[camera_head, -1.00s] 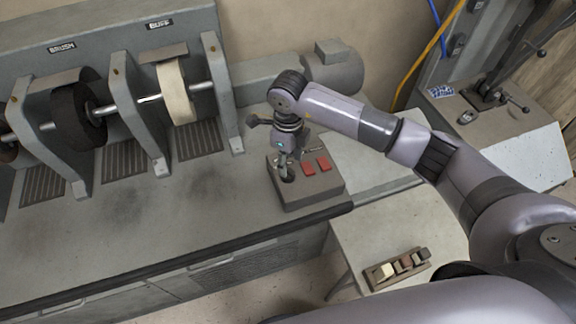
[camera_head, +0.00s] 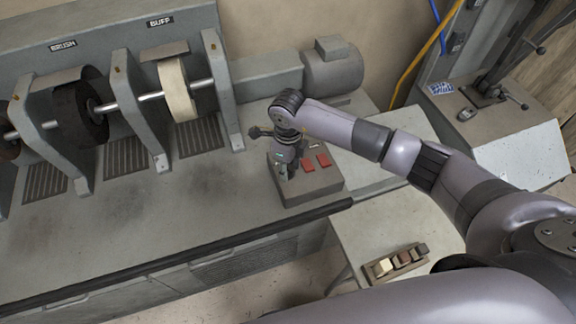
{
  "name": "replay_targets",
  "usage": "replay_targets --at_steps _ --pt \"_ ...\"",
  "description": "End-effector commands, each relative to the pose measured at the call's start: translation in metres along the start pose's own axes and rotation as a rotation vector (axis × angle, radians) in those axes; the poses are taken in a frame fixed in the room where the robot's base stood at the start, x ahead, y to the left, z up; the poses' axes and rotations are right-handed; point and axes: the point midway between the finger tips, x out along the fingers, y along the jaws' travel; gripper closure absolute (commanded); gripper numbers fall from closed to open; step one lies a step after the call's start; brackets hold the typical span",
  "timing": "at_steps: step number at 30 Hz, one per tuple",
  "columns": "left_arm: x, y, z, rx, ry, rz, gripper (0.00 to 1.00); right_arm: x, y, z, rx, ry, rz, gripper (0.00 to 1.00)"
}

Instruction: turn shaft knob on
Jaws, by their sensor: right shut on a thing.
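My right gripper (camera_head: 284,172) points down over the left part of the box top and is shut on the shaft knob there. The gripper covers the knob, so its turned position cannot be told. The shaft (camera_head: 149,97) runs through the black brush wheel (camera_head: 78,115) and the pale buff wheel (camera_head: 177,92). My left gripper is not in view.
A grey motor (camera_head: 333,72) stands behind the box. A small side table (camera_head: 372,228) at the lower right holds a wooden rack (camera_head: 385,275) with several small blocks. The bench top (camera_head: 190,210) left of the box is clear.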

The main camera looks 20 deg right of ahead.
Motion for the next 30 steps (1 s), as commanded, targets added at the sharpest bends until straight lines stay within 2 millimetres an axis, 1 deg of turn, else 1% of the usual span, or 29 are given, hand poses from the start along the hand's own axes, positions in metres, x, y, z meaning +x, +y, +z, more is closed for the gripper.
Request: replay_targets --at_steps 1,7,17,23,30 --pt "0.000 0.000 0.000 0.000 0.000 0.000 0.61 0.000 0.000 0.000 0.000 0.000 -0.001 0.82" --pt "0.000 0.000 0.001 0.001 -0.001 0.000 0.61 -0.001 -0.001 0.000 0.001 0.000 -0.001 0.94" --pt "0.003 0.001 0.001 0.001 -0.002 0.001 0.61 0.000 -0.001 0.000 0.055 0.000 -0.002 0.94" --pt "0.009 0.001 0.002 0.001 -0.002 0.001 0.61 0.000 -0.002 0.000 0.177 -0.002 -0.004 0.94" --pt "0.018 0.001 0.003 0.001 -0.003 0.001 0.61 0.001 -0.002 0.001 0.394 -0.003 -0.003 0.94"
